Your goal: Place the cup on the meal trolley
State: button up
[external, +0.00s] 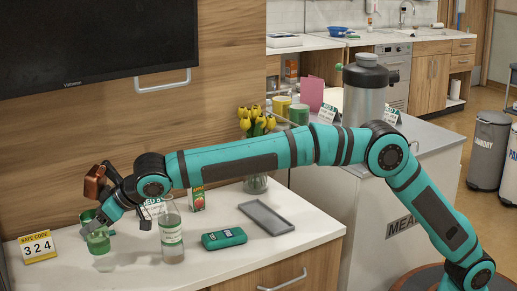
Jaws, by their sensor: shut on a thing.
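A green cup (98,243) stands at the left end of the bedside counter, seemingly on its top. My gripper (98,229) reaches down to it from above and is shut on it; the fingers and the cup's rim partly hide each other. The meal trolley (420,168) stands at the right, marked "MEA…" on its front. My arm crosses in front of it and hides part of its top and side.
A clear bottle (171,236) stands just right of the cup, close to my wrist. A safe-code sign (37,247), green case (224,238), grey tray (267,218) and juice carton (197,199) share the counter. A large dispenser (366,98) and cups occupy the trolley's back.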

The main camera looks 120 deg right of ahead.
jog(key=shift+r, duration=0.35)
jog(key=shift+r, duration=0.15)
jog(key=s+d+r, duration=0.1)
jog(key=s+r, duration=0.7)
jog(key=r, duration=0.6)
jog(key=s+r, duration=0.8)
jog(key=r, duration=0.5)
jog(key=s+d+r, duration=0.1)
jog(key=s+r, duration=0.7)
jog(key=r, duration=0.6)
jog(key=s+r, duration=0.7)
jog(key=s, duration=0.3)
jog(key=s+a+r+m, duration=0.1)
jog(key=s+r, duration=0.7)
jog(key=s, duration=0.2)
jog(key=shift+s+a+r+g+h, duration=0.15)
jog(key=shift+s+r+g+h, duration=0.15)
jog(key=shift+h, duration=0.1)
jog(key=shift+s, duration=0.3)
